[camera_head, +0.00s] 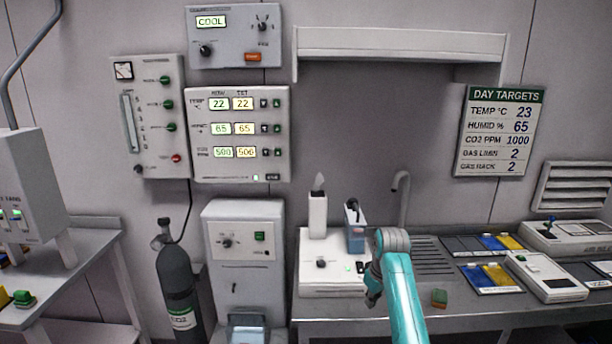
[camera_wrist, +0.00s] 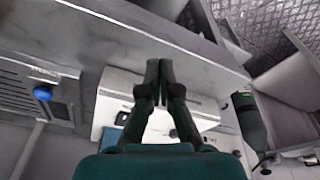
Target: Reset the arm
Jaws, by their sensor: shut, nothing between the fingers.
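My arm shows in the head view as a teal link with a grey joint, in front of the counter. My gripper (camera_wrist: 160,66) shows in the wrist view with its two dark fingers together and nothing between them. It is over or in front of a white box-like unit (camera_wrist: 115,98); I cannot tell the gap. In the head view the fingers are not clearly seen.
A dark gas cylinder (camera_head: 177,285) stands left. Control panels (camera_head: 238,133) and a DAY TARGETS board (camera_head: 499,131) hang on the wall.

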